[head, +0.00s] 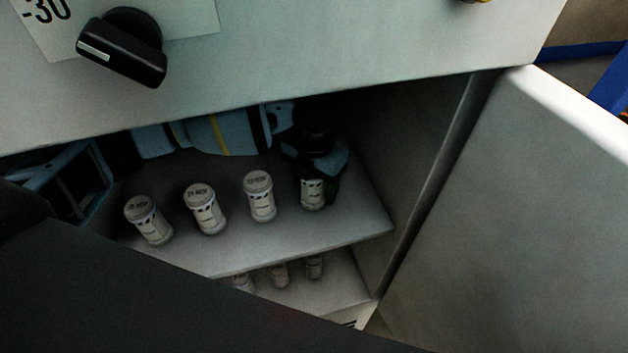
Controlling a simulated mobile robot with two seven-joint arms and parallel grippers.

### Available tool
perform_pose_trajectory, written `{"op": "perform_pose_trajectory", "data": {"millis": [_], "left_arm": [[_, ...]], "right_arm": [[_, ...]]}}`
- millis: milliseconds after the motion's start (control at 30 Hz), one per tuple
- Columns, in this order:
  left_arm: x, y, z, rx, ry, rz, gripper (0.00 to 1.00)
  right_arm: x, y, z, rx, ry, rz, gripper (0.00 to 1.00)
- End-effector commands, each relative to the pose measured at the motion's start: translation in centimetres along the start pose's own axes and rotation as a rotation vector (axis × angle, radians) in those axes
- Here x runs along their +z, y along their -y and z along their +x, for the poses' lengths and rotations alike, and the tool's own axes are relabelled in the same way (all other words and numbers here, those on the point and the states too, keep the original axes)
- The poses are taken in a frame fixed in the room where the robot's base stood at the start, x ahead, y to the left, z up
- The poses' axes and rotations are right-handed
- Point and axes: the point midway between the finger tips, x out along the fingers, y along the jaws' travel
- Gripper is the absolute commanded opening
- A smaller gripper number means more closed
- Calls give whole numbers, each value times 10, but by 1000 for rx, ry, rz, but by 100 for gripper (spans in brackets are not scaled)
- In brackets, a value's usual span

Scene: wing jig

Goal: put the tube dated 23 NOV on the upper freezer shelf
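My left gripper (315,178) reaches into the freezer from the left, over the right end of the upper shelf (235,250). Its dark fingers are around the top of a white tube (312,194), whose cap and date are hidden. This tube's base appears to be on the shelf, at the right end of the row. I cannot tell whether the fingers press on it or are slightly apart. Three capped tubes stand upright to its left: a near one (260,198), a middle one (205,210) and a left one (149,221). Their cap dates are too small to read surely. My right gripper is not in view.
Several tubes (279,275) stand on the lower shelf (335,285). The open freezer door (520,200) is at the right. A front panel with a black knob (122,47) overhangs the opening. The inner right wall is close to the gripper.

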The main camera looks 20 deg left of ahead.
Motion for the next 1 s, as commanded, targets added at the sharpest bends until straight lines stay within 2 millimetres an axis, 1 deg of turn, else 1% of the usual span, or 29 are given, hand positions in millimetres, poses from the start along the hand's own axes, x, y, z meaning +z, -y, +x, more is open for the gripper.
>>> {"op": "perform_pose_trajectory", "data": {"millis": [233,333,467,600,700,833,1000], "left_arm": [[0,0,-1,0,1,0,63],[1,0,-8,1,3,0,63],[1,0,-25,0,4,0,63],[1,0,-48,0,4,0,63],[1,0,-62,0,3,0,63],[1,0,-74,0,2,1,63],[0,0,-79,0,1,1,63]], "right_arm": [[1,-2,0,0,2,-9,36],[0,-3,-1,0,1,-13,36],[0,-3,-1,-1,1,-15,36],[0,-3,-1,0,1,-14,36],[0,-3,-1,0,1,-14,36],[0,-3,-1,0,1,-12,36],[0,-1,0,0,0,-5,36]]}}
